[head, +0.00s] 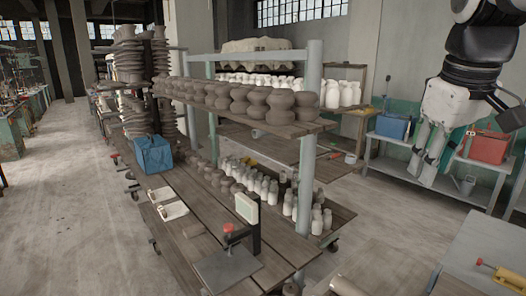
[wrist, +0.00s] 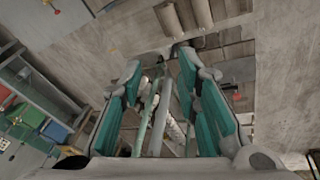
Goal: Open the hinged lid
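My gripper (head: 424,164) hangs in the air at the upper right of the head view, pointing down, with its fingers apart and nothing between them. In the wrist view the open gripper (wrist: 162,72) shows two teal-padded fingers with the floor and racks beyond. I cannot make out a hinged lid for certain. A blue box (head: 153,155) stands on the lower wooden shelf at the left, well away from my gripper. A blue bin (head: 392,126) and a red bin (head: 487,146) stand on a bench at the right, behind the gripper. Whether any of them has a lid is unclear.
A wheeled rack (head: 311,95) holds rows of brown clay pots (head: 240,101) and white bottles (head: 333,95). A small upright panel (head: 246,209) and red-knobbed clamp (head: 229,237) sit on its near end. A grey table (head: 485,245) is at lower right. Open floor (head: 70,200) lies left.

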